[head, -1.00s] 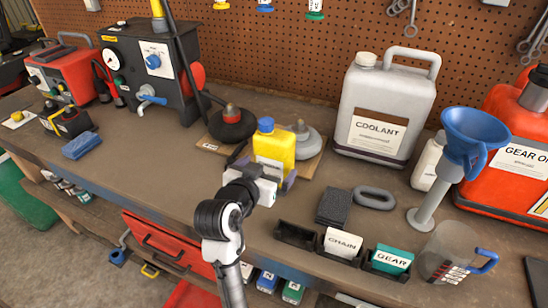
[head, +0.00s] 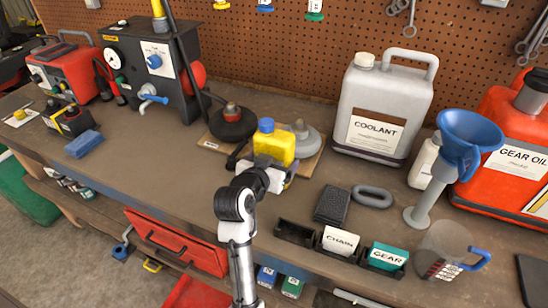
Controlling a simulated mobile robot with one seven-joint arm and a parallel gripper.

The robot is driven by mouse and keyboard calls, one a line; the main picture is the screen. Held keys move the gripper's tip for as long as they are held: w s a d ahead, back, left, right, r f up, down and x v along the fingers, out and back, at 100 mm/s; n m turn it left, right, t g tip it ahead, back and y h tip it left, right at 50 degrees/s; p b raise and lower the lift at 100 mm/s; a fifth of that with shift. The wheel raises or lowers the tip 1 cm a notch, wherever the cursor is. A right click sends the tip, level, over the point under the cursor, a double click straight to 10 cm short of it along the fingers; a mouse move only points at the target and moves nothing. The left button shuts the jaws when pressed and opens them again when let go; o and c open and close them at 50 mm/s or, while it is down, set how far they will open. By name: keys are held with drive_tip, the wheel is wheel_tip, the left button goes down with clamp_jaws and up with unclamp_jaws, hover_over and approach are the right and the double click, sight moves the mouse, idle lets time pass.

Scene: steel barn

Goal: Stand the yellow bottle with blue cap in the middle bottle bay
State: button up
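The yellow bottle with blue cap (head: 273,147) stands upright near the back of the workbench, in front of the pegboard. My gripper (head: 265,168) is right in front of it at the bottle's lower part, with dark finger parts showing to the left and right. The gripper body hides the bottle's base and whether the fingers touch it. The middle bottle bay (head: 340,255) is in a black holder at the front right of the bench and has a white CHAIN label. The left bay (head: 296,240) looks empty; the right bay (head: 385,265) has a teal GEAR label.
Dark and grey round weights (head: 233,124) flank the bottle on brown boards. A black block (head: 332,204) and a grey ring (head: 372,196) lie behind the bays. A measuring jug (head: 440,250), blue funnel (head: 470,135) and coolant can (head: 385,105) stand to the right.

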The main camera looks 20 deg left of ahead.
drive_tip(key=c, duration=0.5)
drive_tip(key=shift+o, duration=0.2)
drive_tip(key=shift+r, duration=0.1)
drive_tip(key=shift+r, duration=0.1)
